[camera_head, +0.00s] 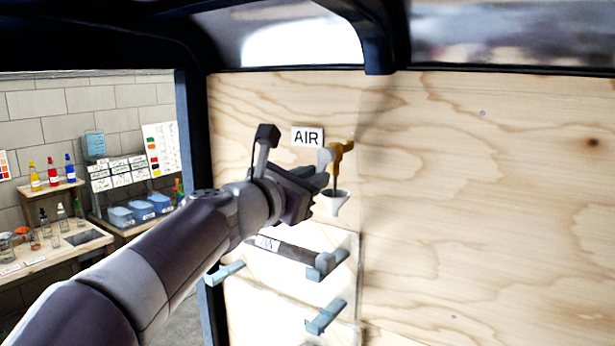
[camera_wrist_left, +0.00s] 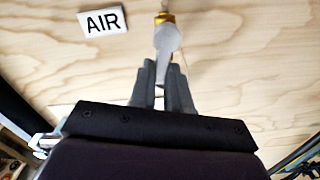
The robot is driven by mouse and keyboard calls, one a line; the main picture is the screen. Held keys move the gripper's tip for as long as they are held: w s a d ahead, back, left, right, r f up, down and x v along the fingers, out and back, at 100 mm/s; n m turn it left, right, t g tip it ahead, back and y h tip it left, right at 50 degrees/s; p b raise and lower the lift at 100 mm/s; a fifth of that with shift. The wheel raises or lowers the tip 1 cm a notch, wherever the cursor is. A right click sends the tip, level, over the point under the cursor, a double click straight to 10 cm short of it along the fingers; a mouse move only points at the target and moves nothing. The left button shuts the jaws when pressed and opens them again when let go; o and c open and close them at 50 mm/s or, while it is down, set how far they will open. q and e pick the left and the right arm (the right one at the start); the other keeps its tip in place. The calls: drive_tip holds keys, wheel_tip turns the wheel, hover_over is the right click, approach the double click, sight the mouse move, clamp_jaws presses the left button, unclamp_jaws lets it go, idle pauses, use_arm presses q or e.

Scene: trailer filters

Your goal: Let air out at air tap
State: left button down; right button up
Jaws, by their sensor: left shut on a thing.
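The air tap (camera_head: 342,148) is a brass-yellow fitting on the plywood wall, just right of a white AIR label (camera_head: 307,137). A pale grey tapered handle (camera_head: 325,158) sits at its left side. My left gripper (camera_head: 318,178) reaches up to the tap from the left. In the left wrist view its dark fingers (camera_wrist_left: 163,88) are shut around the lower part of the grey handle (camera_wrist_left: 167,42), whose upper end meets the brass (camera_wrist_left: 164,18). My right gripper is not in view.
Below are a whitish panel (camera_head: 280,268) and pale blue-grey brackets (camera_head: 326,316) sticking out from the wall. The plywood (camera_head: 490,210) right of the tap is bare. A dark frame post (camera_head: 191,130) stands at left, with a bench (camera_head: 50,255) and shelves beyond.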

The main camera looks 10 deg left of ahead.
use_arm(q)
drive_tip(key=shift+s+d+r+n, duration=0.1)
drive_tip(key=shift+d+n, duration=0.05)
drive_tip(key=shift+n, duration=0.45)
drive_tip(key=c, duration=1.1)
unclamp_jaws()
drive_tip(key=b+v, duration=0.4)
drive_tip(key=v, duration=0.8)
drive_tip(key=shift+s, duration=0.35)
